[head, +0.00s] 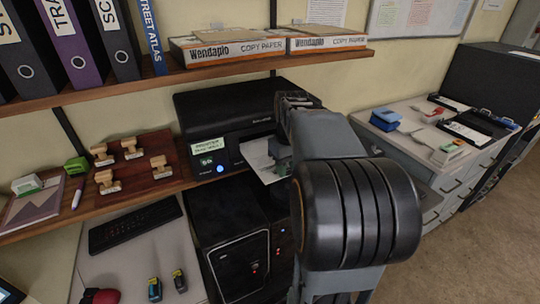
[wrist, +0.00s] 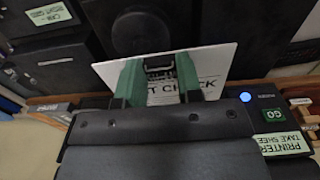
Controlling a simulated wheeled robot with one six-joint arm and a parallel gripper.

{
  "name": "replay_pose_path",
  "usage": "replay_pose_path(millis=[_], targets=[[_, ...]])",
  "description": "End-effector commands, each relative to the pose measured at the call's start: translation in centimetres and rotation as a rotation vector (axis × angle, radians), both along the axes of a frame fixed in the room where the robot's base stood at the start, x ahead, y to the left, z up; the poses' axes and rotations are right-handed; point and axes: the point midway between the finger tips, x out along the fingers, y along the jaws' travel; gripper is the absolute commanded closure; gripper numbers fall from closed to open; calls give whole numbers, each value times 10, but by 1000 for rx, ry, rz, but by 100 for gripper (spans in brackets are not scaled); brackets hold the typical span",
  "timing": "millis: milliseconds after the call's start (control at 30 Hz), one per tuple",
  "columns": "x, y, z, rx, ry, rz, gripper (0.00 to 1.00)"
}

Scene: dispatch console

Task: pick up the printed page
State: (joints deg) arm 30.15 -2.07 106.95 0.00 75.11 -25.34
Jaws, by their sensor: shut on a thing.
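The printed page (head: 260,158) is a white sheet at the front slot of the black printer (head: 215,107). In the wrist view the page (wrist: 215,62) shows dark print, partly readable as "CHECK". My gripper (wrist: 160,72) is shut on the page, with its green fingers over the sheet. In the head view my gripper (head: 283,150) is at the printer's front, largely hidden by my own arm. I cannot tell whether the page's far edge is still inside the slot. The printer has a lit blue button and a pale green label.
A shelf (head: 120,93) with binders and copy paper boxes (head: 225,47) overhangs the printer. A wooden board (head: 150,170) with several stamps lies left of it. A black computer case (head: 235,240) stands below. A grey cabinet (head: 400,125) with office items is at right.

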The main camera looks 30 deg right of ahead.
Motion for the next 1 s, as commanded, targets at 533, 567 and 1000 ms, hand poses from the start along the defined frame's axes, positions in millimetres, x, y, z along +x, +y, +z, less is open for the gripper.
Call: replay_pose_path(millis=[533, 567, 1000], targets=[[-14, 1, 0, 0, -1, -1, 88], [-15, 2, 0, 0, -1, -1, 88], [-38, 5, 1, 0, -1, -1, 88]])
